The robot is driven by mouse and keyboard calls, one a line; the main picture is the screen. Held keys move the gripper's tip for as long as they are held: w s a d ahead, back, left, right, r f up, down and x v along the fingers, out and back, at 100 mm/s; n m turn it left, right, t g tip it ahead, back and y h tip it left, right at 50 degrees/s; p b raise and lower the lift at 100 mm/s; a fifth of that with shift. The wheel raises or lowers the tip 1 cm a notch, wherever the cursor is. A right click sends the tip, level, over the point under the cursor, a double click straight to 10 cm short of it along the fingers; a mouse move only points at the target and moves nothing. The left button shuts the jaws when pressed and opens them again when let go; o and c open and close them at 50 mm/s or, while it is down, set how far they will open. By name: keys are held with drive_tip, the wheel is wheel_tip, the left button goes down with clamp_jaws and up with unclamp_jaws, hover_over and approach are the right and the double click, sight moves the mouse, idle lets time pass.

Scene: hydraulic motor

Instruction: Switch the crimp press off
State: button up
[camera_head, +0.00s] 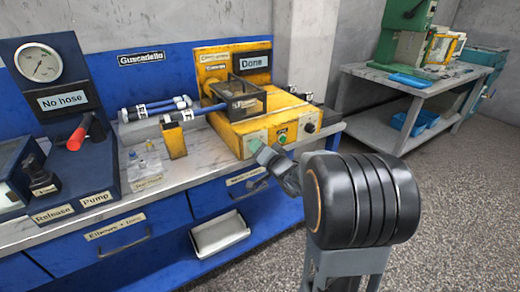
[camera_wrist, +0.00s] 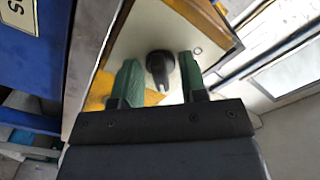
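The crimp press (camera_head: 232,135) is a yellow machine on the bench, with a display reading "Done" (camera_head: 254,62). Its front panel carries a green button (camera_head: 283,138) and a black knob (camera_head: 310,127) at the right. My gripper (camera_head: 262,153) is at the left part of this front panel, partly hidden by my own arm. In the wrist view, my gripper (camera_wrist: 158,85) has its two green fingers apart, with a black rotary knob (camera_wrist: 158,68) on a pale plate between and beyond their tips. A gap shows on both sides of the knob. Contact cannot be told.
The pump unit (camera_head: 95,165) with a gauge and a "No hose" display stands at left. Hoses (camera_head: 155,108) lie behind a yellow block (camera_head: 174,140) on the bench. A white tray (camera_head: 220,233) sits below the drawers. A second bench (camera_head: 410,90) stands at right, with open floor before it.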

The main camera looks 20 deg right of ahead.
drive_tip(key=c, duration=0.6)
drive_tip(key=shift+f+n, duration=0.1)
drive_tip(key=shift+n, duration=0.2)
drive_tip(key=n+b, duration=0.2)
drive_tip(key=n, duration=0.2)
drive_tip(key=shift+f+b, duration=0.1)
drive_tip(key=shift+b, duration=0.3)
drive_tip(key=n+b, duration=0.2)
drive_tip(key=n, duration=0.2)
drive_tip(key=shift+b, duration=0.3)
drive_tip(key=n+b, duration=0.2)
drive_tip(key=n, duration=0.3)
drive_tip(key=shift+b, duration=0.4)
drive_tip(key=shift+n+b, duration=1.15)
drive_tip(key=shift+n, duration=0.85)
